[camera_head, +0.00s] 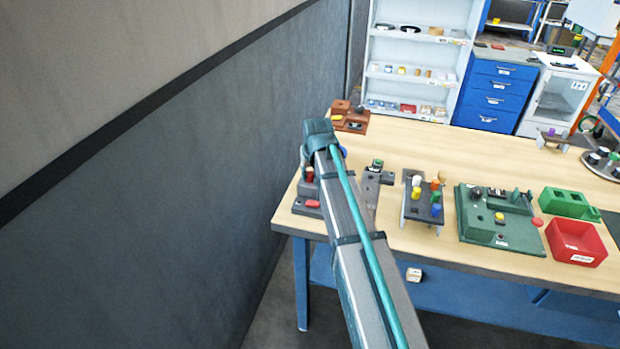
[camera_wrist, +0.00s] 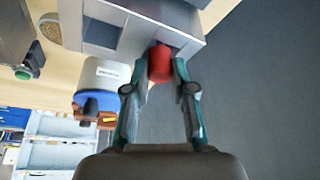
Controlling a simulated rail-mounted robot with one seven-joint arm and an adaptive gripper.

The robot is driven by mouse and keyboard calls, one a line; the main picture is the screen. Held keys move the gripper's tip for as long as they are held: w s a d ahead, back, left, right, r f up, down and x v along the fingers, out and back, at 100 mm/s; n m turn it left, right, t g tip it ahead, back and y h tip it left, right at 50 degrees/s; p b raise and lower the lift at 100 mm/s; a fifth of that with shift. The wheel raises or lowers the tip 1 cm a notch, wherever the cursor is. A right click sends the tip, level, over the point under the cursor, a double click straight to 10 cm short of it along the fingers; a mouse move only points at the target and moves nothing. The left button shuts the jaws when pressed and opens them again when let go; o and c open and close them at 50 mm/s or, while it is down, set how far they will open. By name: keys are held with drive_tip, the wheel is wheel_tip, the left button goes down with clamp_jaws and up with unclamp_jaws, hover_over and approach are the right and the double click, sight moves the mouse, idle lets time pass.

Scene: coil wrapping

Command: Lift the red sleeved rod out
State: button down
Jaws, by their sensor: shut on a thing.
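The red sleeved rod (camera_wrist: 160,63) is between my gripper's fingertips (camera_wrist: 161,70) in the wrist view. My gripper is shut on it. The far end of the rod meets a grey block with square openings (camera_wrist: 137,24); I cannot tell how much of the rod sits inside. In the head view a red cylinder (camera_head: 309,174), likely this rod, shows at the grey fixture (camera_head: 300,193) at the table's left end. My arm hides my gripper and most of that fixture there.
A light cylinder with a blue end (camera_wrist: 105,78) stands close beside my gripper. The dark wall (camera_head: 200,180) runs close along the left. To the right on the table (camera_head: 480,148) are a pegged fixture (camera_head: 421,207), a green board (camera_head: 499,228) and a red bin (camera_head: 576,240).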

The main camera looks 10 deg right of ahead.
drive_tip(key=shift+r, duration=0.1)
wheel_tip(320, 180, up, 10)
drive_tip(key=b, duration=0.2)
drive_tip(key=shift+b, duration=0.3)
